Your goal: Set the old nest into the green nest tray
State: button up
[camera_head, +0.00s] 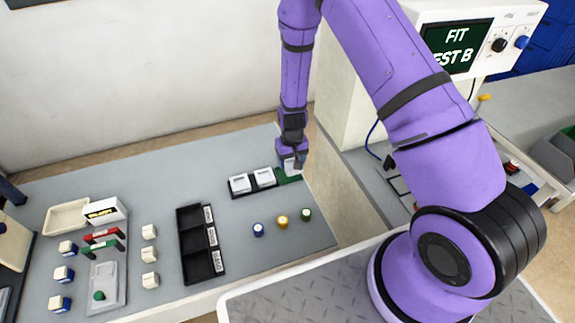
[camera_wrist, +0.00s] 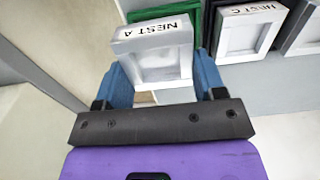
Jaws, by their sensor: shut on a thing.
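My gripper (camera_wrist: 160,62) has its two blue fingers closed on the sides of a white square nest (camera_wrist: 152,42) labelled "NEST A". In the head view the gripper (camera_head: 291,156) is at the table's far right, with the white nest (camera_head: 289,165) partly hidden below it. The green nest tray (camera_head: 290,178) lies there at the right end of a dark strip. In the wrist view the green tray (camera_wrist: 186,17) shows behind the held nest, which covers much of it. I cannot tell whether the nest touches the tray.
Two white nests (camera_head: 239,184) (camera_head: 264,177) sit left of the green tray; one reads "NEST C" (camera_wrist: 248,30). A black labelled bin (camera_head: 199,245) and blue, yellow and green knobs (camera_head: 282,221) stand nearer. A pale machine cabinet (camera_head: 345,95) rises close on the right.

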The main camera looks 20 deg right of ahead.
aim_at(288, 161)
jog(key=shift+w+a+f, duration=0.1)
jog(key=shift+w+a, duration=0.3)
jog(key=shift+w, duration=0.35)
jog(key=shift+f, duration=1.75)
jog(key=shift+f, duration=0.15)
jog(key=o, duration=1)
notch_tip(288, 161, up, 12)
jog(key=shift+r, duration=0.2)
